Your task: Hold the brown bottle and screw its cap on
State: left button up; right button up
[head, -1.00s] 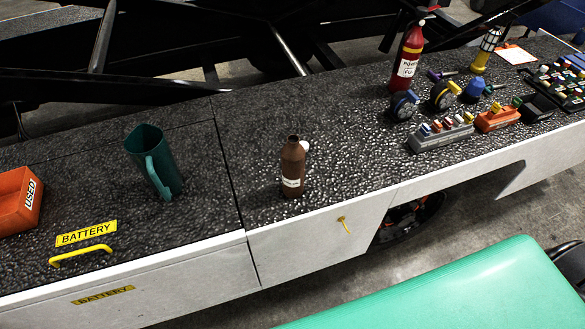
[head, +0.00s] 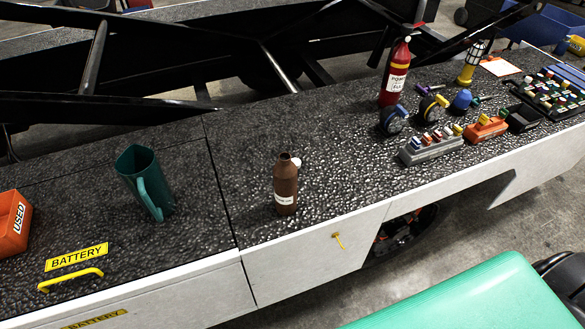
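The brown bottle (head: 286,183) stands upright on the dark speckled deck, near its front edge. It has a white label low on its side, and its narrow neck looks open at the top. A small white round thing (head: 296,162) shows just behind the bottle at its right shoulder; it may be the cap, partly hidden by the bottle. Neither of my grippers is in the head view.
A green jug (head: 145,184) and an orange "USED" bin (head: 12,222) stand left. A yellow handle (head: 70,280) rises from the deck. A red extinguisher (head: 395,75), gauges and control blocks (head: 432,146) stand right. Deck around the bottle is clear.

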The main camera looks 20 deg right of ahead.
aim_at(284, 171)
jog(key=l+u, duration=0.45)
jog(key=l, duration=1.05)
